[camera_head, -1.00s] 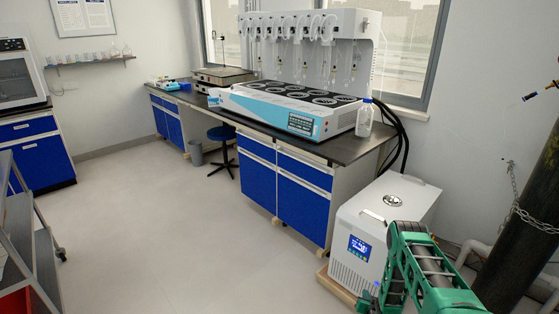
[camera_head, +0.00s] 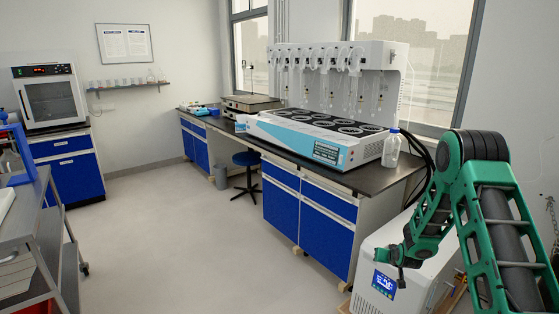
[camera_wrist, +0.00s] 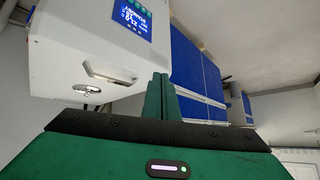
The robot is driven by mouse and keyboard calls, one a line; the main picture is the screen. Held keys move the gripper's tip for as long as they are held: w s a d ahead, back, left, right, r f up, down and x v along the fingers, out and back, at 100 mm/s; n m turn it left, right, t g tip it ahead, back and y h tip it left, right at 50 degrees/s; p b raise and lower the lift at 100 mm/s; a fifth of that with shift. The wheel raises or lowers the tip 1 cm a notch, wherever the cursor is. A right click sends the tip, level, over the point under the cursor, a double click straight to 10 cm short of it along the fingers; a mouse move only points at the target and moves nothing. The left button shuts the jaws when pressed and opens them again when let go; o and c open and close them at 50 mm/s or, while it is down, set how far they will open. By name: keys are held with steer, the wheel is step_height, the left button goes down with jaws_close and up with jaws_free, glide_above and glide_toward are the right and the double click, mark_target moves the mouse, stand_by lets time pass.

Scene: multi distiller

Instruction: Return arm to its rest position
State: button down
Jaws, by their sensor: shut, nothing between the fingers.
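My green and black arm is bent at the right of the head view, with its elbow high and its forearm reaching down and left. My gripper (camera_head: 390,258) is at the lower end, in front of the white chiller box (camera_head: 408,262). In the wrist view, the gripper's green fingers (camera_wrist: 161,98) are together with nothing between them. The chiller (camera_wrist: 85,45), with its blue display, shows beyond them at upper left, and there is a visible gap in that view. The arm covers part of the chiller in the head view.
A blue stool (camera_head: 246,160) stands by the bench. A grey metal cart (camera_head: 35,240) is at the left. The middle floor is clear.

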steer(key=s+a+r+n+g, duration=0.1)
steer(key=s+a+r, duration=0.3)
steer(key=s+r, duration=0.65)
steer(key=s+a+r+n+g, duration=0.15)
steer(key=s+a+r, duration=0.4)
steer(key=r, duration=0.85)
steer(key=s+a+r+g, duration=0.1)
steer(key=s+r, duration=0.3)
steer(key=s, duration=0.6)
steer(key=s+r+g, duration=0.1)
steer(key=s+r, duration=0.3)
steer(key=s, duration=0.7)
steer(key=s+d+f+m+g, duration=0.1)
steer(key=s+d+m+g, duration=0.1)
steer(key=s+d, duration=0.3)
steer(key=s+d+f+m+g+y, duration=0.1)
steer(key=s+d+m+g, duration=0.2)
steer(key=s, duration=0.9)
steer(key=d+m, duration=0.1)
steer(key=d, duration=0.1)
steer(key=shift+s+d+f, duration=0.15)
steer(key=shift+s+d, duration=0.1)
steer(key=shift+d, duration=0.15)
steer(key=shift+w, duration=0.15)
steer(key=shift+w+f, duration=0.25)
steer(key=shift+w, duration=0.25)
